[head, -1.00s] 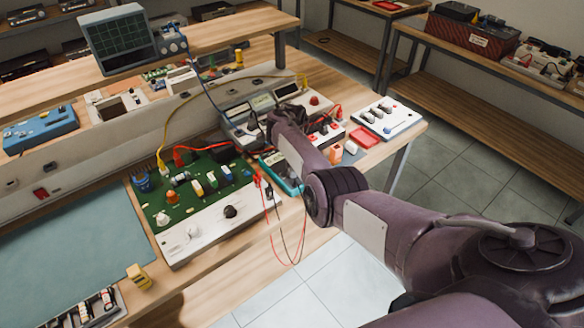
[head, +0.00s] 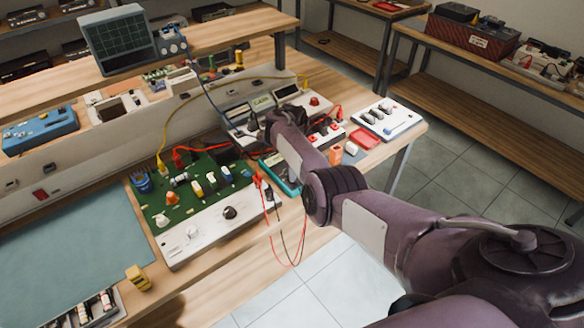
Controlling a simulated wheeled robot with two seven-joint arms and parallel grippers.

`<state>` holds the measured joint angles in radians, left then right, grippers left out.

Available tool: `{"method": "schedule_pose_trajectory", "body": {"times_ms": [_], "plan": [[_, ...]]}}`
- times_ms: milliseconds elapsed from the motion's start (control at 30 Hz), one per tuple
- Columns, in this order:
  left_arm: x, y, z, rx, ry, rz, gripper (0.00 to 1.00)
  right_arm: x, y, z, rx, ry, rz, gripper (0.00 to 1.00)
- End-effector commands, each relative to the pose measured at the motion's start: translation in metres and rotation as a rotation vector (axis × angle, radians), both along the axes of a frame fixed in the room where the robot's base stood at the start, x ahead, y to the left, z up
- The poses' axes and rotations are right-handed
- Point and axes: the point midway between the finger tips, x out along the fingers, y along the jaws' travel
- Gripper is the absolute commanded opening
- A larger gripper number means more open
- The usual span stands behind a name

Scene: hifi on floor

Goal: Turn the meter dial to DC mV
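A teal-edged meter (head: 291,186) lies on the bench beside the green circuit board, mostly hidden behind my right forearm. Its dial and markings cannot be made out. Red and black leads run near it and hang over the bench's front edge. My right arm reaches in from the lower right, over the meter. My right gripper (head: 262,121) is at the arm's far end, dark and small, close to the grey bench instruments. Its fingers are largely hidden, so whether it is open or shut does not show. My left gripper is not in view.
The green circuit board (head: 181,190) with a white front panel stands left of my arm. Bench instruments (head: 242,126) stand behind. A white box with black knobs (head: 388,119) and a red tray (head: 365,138) are to the right. The blue-green mat (head: 70,250) is clear.

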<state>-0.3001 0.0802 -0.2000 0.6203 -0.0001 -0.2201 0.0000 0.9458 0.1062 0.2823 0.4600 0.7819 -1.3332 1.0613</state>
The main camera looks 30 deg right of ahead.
Motion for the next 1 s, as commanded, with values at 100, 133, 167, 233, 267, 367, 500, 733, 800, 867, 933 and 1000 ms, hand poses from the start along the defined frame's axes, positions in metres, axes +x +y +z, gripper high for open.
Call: {"method": "schedule_pose_trajectory", "body": {"times_ms": [100,133,167,233,267,367,500,733,800,867,933,1000], "plan": [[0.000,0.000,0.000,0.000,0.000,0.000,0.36,0.000,0.000,0.000,0.000,0.000,0.000,0.46],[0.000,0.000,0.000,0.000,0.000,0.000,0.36,0.000,0.000,0.000,0.000,-0.001,0.000,0.46],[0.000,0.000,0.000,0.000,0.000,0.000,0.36,0.000,0.000,0.000,0.000,-0.001,0.000,0.46],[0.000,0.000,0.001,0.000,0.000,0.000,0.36,0.000,0.000,0.004,-0.002,-0.001,0.000,0.46],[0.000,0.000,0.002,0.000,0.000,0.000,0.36,0.000,-0.001,0.006,-0.002,-0.001,-0.001,0.46],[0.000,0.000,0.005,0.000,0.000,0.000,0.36,0.001,-0.001,0.020,-0.004,-0.003,-0.001,0.46],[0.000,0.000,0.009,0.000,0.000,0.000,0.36,0.001,-0.001,0.045,-0.003,-0.002,0.000,0.46],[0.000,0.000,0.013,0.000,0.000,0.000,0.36,0.000,-0.001,0.074,-0.002,0.000,0.000,0.46],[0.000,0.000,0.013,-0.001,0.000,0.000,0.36,0.000,-0.001,0.077,-0.001,0.000,-0.001,0.46],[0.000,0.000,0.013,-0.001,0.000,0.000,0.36,0.000,0.000,0.078,-0.001,0.000,-0.001,0.46],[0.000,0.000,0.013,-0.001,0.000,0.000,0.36,0.000,0.000,0.078,-0.001,0.000,0.000,0.46],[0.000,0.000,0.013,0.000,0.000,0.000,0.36,0.000,0.000,0.078,0.000,0.000,0.000,0.46]]}}
